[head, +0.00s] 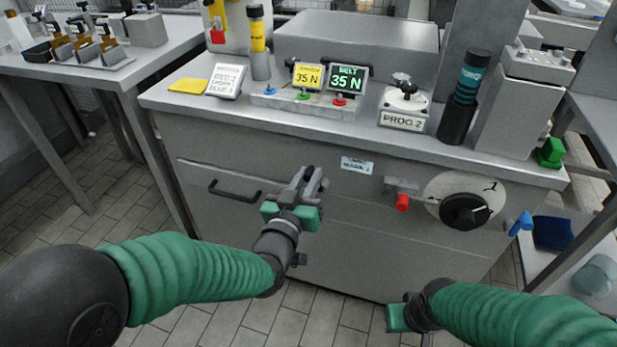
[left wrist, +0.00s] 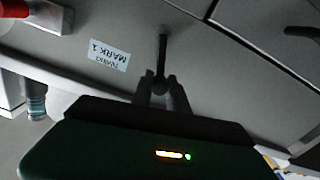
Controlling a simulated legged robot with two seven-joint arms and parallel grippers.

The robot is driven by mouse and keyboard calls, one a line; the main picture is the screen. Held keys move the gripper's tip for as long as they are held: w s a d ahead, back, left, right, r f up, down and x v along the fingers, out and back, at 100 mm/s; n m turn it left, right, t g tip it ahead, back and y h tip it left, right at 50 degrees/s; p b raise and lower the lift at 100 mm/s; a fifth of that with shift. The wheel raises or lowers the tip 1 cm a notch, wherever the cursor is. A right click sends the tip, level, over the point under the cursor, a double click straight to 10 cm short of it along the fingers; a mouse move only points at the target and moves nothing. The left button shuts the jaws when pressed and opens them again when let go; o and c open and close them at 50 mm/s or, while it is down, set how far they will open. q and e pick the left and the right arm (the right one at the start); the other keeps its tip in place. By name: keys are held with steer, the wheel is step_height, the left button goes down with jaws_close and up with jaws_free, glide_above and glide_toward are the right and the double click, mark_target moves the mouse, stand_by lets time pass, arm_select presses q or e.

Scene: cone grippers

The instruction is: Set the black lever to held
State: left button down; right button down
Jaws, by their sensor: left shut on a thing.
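The black lever (left wrist: 163,52) shows in the left wrist view as a thin dark bar against the grey cabinet front. Its near end lies between the fingers of my left gripper (left wrist: 161,88), which are shut on it. In the head view my left gripper (head: 304,187) is at the cabinet front, left of and below the small white label; its fingers mostly hide the lever there. Which setting the lever points to cannot be read. My right gripper (head: 405,314) is low at the bottom right, apart from the cabinet; its fingers do not show clearly.
The grey cabinet (head: 330,240) also bears a drawer handle (head: 234,192), a red-tipped lever (head: 402,202), a black dial (head: 465,211) and a blue handle (head: 521,223). Two displays (head: 346,79) stand on top. Tiled floor is free in front.

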stand_by(0.8)
arm_select(q)
steer(key=d+m, duration=0.1)
steer(key=m, duration=0.1)
steer(key=d+m, duration=0.1)
steer(key=m, duration=0.1)
steer(key=shift+s+d+r, duration=0.1)
steer(key=shift+s, duration=0.3)
steer(key=c, duration=1.3)
jaws_free()
